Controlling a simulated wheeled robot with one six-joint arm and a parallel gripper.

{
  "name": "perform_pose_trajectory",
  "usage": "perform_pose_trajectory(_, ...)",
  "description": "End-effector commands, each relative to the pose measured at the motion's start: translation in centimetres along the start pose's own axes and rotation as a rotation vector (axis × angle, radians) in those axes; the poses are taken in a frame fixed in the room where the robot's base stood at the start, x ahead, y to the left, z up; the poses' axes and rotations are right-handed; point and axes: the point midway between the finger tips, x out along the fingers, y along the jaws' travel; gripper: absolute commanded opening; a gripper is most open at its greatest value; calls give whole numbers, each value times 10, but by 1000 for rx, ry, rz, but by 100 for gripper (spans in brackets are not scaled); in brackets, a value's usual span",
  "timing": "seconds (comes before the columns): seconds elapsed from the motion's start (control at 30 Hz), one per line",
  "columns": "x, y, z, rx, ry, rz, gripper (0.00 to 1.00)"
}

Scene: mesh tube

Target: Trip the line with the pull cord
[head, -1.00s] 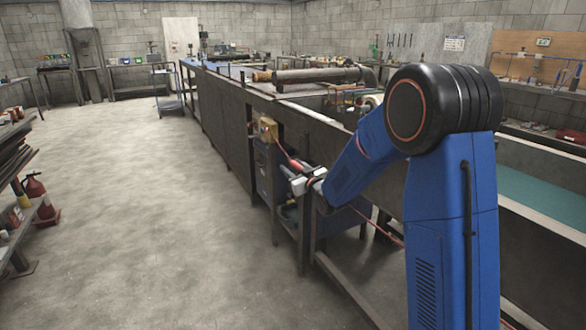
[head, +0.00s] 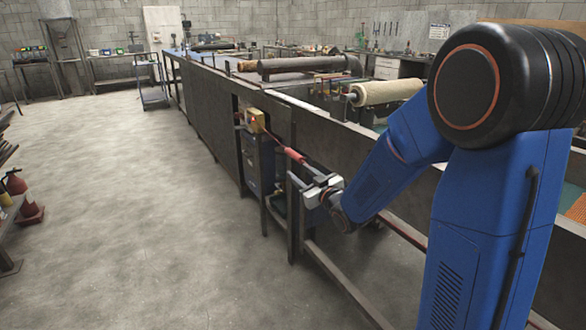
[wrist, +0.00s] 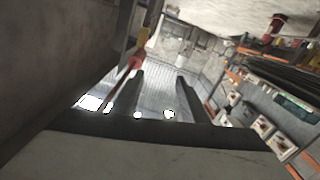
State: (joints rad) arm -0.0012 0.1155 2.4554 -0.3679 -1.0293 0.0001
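The pull cord (head: 271,139) is a thin red line running from a yellow switch box (head: 254,120) with a red spot on it, along the side of the long dark bench. A thicker red piece (head: 294,155) sits on the cord just beyond my gripper (head: 309,182). In the wrist view my gripper (wrist: 158,88) has two dark fingers standing apart with nothing between them. The red cord (wrist: 128,72) passes at the left, beside the left finger. I cannot tell whether it touches that finger. The cord also shows at the lower right of the head view (head: 408,233).
The long bench (head: 207,110) runs away on the right, carrying rollers (head: 388,92). A blue box (head: 258,165) stands under the switch box. Dark frame legs and a low rail (head: 345,284) lie near my arm.

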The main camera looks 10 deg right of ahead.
Motion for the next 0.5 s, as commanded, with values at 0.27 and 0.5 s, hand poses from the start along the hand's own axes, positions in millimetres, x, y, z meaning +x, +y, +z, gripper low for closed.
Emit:
perform_pose_trajectory(0.27,-24,0,0,0,1,1,40)
perform_pose_trajectory(0.5,-25,0,0,0,1,0,40)
